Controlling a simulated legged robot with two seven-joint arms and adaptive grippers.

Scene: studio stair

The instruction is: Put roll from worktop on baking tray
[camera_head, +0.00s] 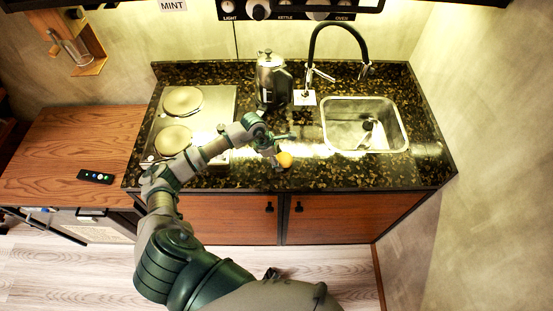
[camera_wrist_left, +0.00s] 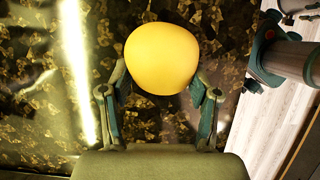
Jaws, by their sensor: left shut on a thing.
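The roll (camera_head: 285,159) is a small rounded orange-yellow thing near the front of the dark speckled worktop (camera_head: 350,174). My left gripper (camera_head: 276,153) reaches over the worktop from the left and is shut on the roll. In the left wrist view the roll (camera_wrist_left: 162,57) sits between the two fingers of my left gripper (camera_wrist_left: 160,86). Whether the roll touches the worktop or is just above it, I cannot tell. I cannot make out a baking tray in either view. My right gripper is not in view.
A hob with two round plates (camera_head: 182,100) lies left of my gripper. A metal kettle (camera_head: 271,80) stands behind it. A sink (camera_head: 364,138) with a black tap (camera_head: 311,50) is to the right. A wooden side table (camera_head: 65,145) holds a black remote (camera_head: 95,177).

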